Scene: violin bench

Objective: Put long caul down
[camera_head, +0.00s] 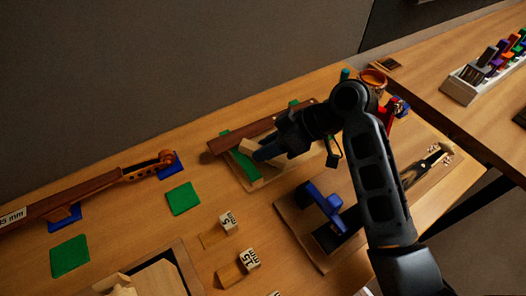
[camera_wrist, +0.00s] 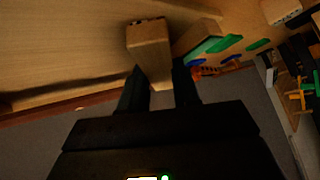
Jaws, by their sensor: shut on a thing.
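My gripper (camera_head: 264,156) is above the back middle of the bench, shut on a pale wooden block that I take to be the long caul (camera_head: 248,147). In the wrist view the held block (camera_wrist: 150,45) sticks out beyond the two dark fingers (camera_wrist: 160,90). A dark brown bar (camera_head: 228,141) lies behind the gripper, with green pads (camera_head: 238,133) by it. The gripper and arm hide part of this area, and I cannot tell whether the held block touches what is below.
Two green squares (camera_head: 183,198) (camera_head: 70,256) lie to the left. A violin neck (camera_head: 110,184) rests on blue supports. Small labelled blocks (camera_head: 220,231) stand in front. A board with a blue tool (camera_head: 320,200) is right of them. A tray (camera_head: 182,262) is at the front left.

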